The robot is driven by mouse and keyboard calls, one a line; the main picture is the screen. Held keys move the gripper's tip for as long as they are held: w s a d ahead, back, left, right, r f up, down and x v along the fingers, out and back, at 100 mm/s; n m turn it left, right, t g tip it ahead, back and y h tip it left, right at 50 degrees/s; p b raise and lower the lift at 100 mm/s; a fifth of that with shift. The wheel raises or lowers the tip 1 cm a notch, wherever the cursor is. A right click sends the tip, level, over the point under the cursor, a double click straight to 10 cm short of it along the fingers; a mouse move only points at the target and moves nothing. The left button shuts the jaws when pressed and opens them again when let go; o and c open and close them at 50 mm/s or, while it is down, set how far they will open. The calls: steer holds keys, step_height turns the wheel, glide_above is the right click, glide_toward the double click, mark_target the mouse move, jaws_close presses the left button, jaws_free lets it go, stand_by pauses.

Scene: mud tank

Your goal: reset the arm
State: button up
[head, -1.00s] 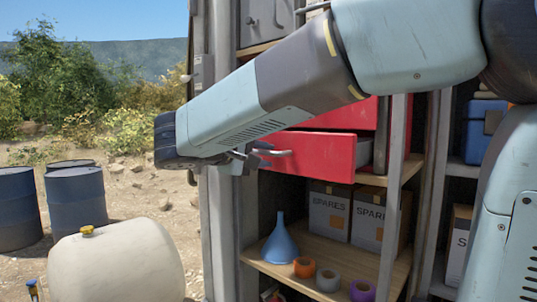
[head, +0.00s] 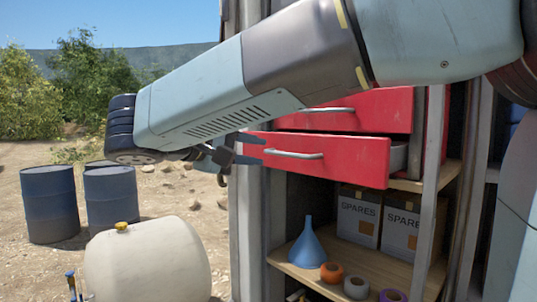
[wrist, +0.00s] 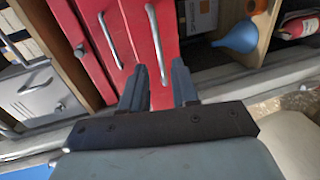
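My arm reaches across the upper part of the head view. The fingers look clear of this handle. A second red drawer (head: 385,112) above it also juts out; my arm hides part of it. The wrist view shows red fronts with handles (wrist: 110,42) beyond the fingers.
Below the drawers, a wooden shelf (head: 330,262) holds a blue funnel (head: 307,245), SPARES boxes (head: 357,215) and tape rolls (head: 331,272). A cream tank (head: 150,265) and blue barrels (head: 50,205) stand at left. Open ground lies behind them.

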steer(key=shift+v, duration=0.8)
steer(key=s+d+f+m+g+y, duration=0.1)
steer(key=d+f+g+y, duration=0.1)
steer(key=d+f, duration=0.35)
steer(key=s+d+f+g+y, duration=0.1)
steer(key=d+f+g, duration=0.15)
steer(key=d, duration=0.55)
steer(key=s+d+f+m+y, duration=0.6)
steer(key=s+d+f+y, duration=0.2)
steer(key=f, duration=0.4)
steer(key=shift+d+f+m+y, duration=0.3)
steer(key=shift+d+y, duration=0.3)
steer(key=shift+d, duration=0.6)
